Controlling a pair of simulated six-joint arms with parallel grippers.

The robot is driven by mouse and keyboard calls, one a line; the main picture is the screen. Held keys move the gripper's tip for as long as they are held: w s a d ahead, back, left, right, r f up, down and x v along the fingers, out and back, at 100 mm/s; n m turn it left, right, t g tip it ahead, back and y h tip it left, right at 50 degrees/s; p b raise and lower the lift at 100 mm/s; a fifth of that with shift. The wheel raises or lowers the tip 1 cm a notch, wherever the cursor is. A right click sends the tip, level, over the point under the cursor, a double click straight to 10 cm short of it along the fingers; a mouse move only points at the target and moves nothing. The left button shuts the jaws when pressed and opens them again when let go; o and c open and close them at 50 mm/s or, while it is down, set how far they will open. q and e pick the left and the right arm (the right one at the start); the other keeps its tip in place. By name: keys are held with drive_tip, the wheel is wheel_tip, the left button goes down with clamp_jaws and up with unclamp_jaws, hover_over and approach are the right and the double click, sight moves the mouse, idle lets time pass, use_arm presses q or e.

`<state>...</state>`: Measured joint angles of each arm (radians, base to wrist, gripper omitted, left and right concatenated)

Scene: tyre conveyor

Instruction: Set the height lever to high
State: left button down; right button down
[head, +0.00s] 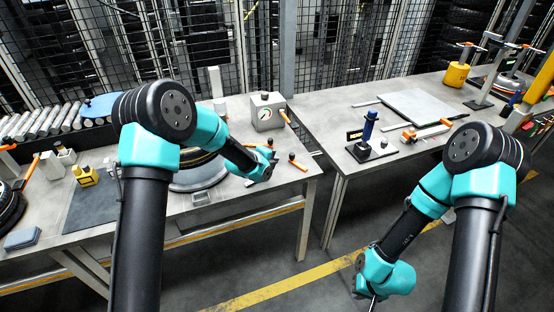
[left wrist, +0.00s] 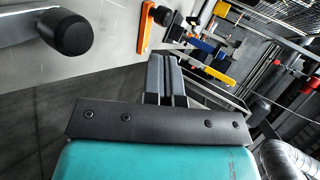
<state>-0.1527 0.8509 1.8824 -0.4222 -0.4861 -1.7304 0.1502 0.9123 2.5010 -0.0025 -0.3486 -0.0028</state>
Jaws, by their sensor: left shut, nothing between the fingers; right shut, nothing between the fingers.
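I cannot tell for sure which control is the height lever. One small lever with a black knob (head: 291,157) and an orange part (head: 299,164) stands at the right end of the left bench, just right of my left gripper (head: 272,152). In the left wrist view a black knob on a grey rod (left wrist: 70,32) is at upper left, and an orange strip (left wrist: 145,28) lies beyond the fingers. My left gripper (left wrist: 166,75) is shut and empty, apart from both. My right gripper (head: 373,298) is shut and empty, low over the floor in front of the right bench.
A grey gauge box (head: 267,112) with an orange-handled lever (head: 285,117) stands behind my left gripper. A tyre on a round plate (head: 200,178) is partly hidden by my left arm. The right bench (head: 330,130) holds a blue-handled stand (head: 370,128) and a pale plate (head: 420,104).

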sight(290, 157)
use_arm(q)
drive_tip(key=x, duration=0.9)
drive_tip(key=shift+w+d, duration=0.15)
drive_tip(key=shift+w, duration=0.35)
drive_tip(key=shift+w+d, duration=0.15)
drive_tip(key=shift+w, duration=0.3)
